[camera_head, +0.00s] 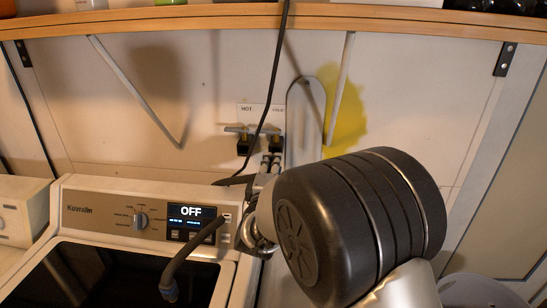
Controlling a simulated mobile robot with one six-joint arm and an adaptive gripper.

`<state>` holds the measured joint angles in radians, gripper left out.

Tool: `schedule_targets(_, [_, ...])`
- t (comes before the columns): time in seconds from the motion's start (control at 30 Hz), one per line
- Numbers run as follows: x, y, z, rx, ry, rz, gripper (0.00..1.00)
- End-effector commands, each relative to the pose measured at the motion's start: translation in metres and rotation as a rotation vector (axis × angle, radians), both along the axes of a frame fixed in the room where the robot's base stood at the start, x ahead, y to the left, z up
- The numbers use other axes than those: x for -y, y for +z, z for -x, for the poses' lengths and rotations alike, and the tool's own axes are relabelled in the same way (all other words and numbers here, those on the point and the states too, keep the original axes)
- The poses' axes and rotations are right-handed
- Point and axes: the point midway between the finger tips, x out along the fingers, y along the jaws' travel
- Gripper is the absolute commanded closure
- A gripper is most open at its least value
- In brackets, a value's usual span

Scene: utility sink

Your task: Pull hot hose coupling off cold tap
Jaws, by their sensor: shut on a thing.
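The hot tap (238,129) and the cold tap (272,130) sit side by side on the back wall, under a plate (261,110) marked HOT and COLD. A dark block hangs below each tap. My gripper (271,161) reaches up just below the cold tap, with its narrow fingers close together. It is shut on the hose coupling, which is small and mostly hidden at the fingers. A dark grey hose (196,247) bends out from beside my wrist and hangs over the washer, its end (168,290) low and free. My arm hides the area to the right.
A white washer (100,213) with a control panel reading OFF stands below left. A black cable (273,85) hangs past the taps. A wooden shelf (170,22) with brackets spans the top. A pale upright board (305,112) stands close right of the cold tap.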

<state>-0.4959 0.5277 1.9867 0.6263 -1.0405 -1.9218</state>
Motion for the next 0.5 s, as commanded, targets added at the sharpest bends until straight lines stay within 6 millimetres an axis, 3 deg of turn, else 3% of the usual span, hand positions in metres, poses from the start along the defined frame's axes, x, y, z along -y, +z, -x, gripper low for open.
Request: schedule_targets(0.5, [-0.001, 0.000, 0.018, 0.001, 0.000, -0.001, 1.00])
